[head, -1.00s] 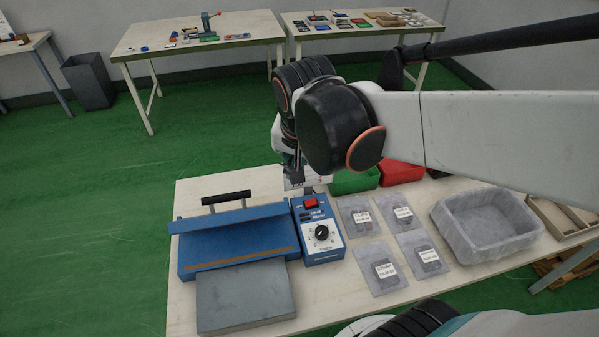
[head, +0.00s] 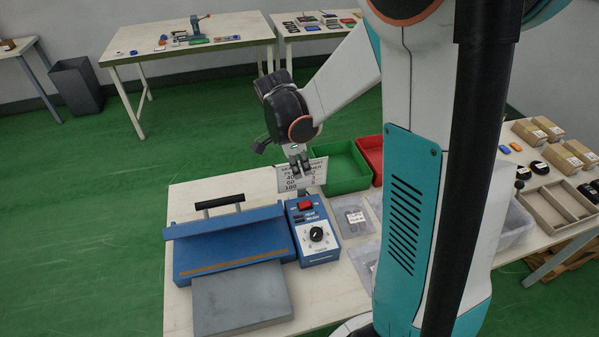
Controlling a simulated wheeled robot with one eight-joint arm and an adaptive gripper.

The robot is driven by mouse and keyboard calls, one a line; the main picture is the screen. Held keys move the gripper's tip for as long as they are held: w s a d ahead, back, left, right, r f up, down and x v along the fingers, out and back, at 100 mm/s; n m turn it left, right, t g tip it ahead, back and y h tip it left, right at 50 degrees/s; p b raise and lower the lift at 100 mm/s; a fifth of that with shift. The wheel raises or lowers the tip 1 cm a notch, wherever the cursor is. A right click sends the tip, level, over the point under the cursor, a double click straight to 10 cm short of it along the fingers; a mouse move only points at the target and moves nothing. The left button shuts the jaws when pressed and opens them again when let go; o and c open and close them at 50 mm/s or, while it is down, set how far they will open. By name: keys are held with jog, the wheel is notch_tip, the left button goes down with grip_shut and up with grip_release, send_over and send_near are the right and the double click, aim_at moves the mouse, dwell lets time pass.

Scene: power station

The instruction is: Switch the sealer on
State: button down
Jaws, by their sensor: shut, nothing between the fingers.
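The blue sealer (head: 228,243) stands on the near table with its black-handled bar raised. Its control box (head: 318,253) is at its right end, with a red rocker switch (head: 305,205) at the top and a black dial (head: 316,234) below. My gripper (head: 301,170) is shut and empty, a little above and behind the red switch, in front of a white printed card. It appears apart from the switch. The picture is too small to tell which way the switch is set.
A white card (head: 296,180) with printed numbers stands behind the control box. Green (head: 347,168) and red (head: 371,152) bins are to its right. Labelled bags (head: 354,217) lie right of the box, partly hidden by my arm. A grey plate (head: 241,300) lies before the sealer.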

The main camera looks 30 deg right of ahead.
aim_at(305, 205)
jog(key=b+x, duration=0.4)
jog(key=x, duration=0.8)
jog(key=shift+d+f, duration=0.1)
jog(key=shift+f, duration=0.1)
